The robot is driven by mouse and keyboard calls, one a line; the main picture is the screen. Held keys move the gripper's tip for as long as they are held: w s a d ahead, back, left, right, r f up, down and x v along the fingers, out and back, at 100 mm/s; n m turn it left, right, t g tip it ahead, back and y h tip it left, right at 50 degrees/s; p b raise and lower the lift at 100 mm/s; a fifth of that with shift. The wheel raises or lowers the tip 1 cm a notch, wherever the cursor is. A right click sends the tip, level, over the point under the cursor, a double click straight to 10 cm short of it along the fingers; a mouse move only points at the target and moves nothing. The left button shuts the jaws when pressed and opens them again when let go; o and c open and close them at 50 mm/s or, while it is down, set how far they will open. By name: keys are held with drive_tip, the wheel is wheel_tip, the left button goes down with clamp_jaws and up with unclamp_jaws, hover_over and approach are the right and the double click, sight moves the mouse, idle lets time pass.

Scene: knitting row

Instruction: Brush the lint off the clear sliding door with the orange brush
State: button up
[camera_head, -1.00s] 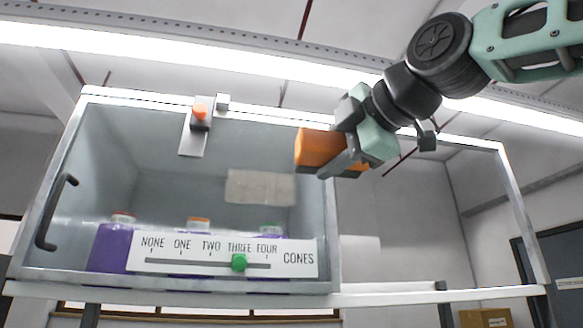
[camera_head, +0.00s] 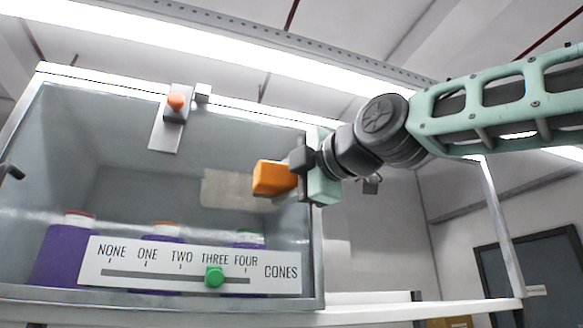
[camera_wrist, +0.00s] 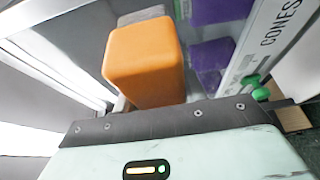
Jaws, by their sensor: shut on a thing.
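The clear sliding door (camera_head: 130,200) covers the left part of a metal-framed cabinet, with a dark handle (camera_head: 11,171) at its left edge. A pale, flat patch (camera_head: 225,188), which looks like the lint, shows on the door right of its middle. My gripper (camera_head: 296,170) is shut on the orange brush (camera_head: 270,178), in front of the door's right part. The brush overlaps the patch's right end in the head view; whether it touches the door I cannot tell.
Several purple cones (camera_head: 62,252) stand behind the door. A white CONES scale (camera_head: 190,268) with a green slider (camera_head: 214,277) runs along the bottom. An orange-knobbed latch (camera_head: 176,103) sits at the top. The cabinet's right part (camera_head: 375,240) is open.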

drive_tip(key=b, duration=0.3)
approach(188, 186)
drive_tip(key=w, duration=0.4)
drive_tip(key=shift+s+a, duration=0.25)
drive_tip(key=shift+a, duration=0.55)
drive_tip(key=shift+s+a, duration=0.3)
drive_tip(key=shift+a, duration=0.45)
drive_tip(key=shift+w+a+p, duration=0.25)
drive_tip(key=shift+w+p, duration=0.35)
drive_tip(key=shift+w, duration=0.35)
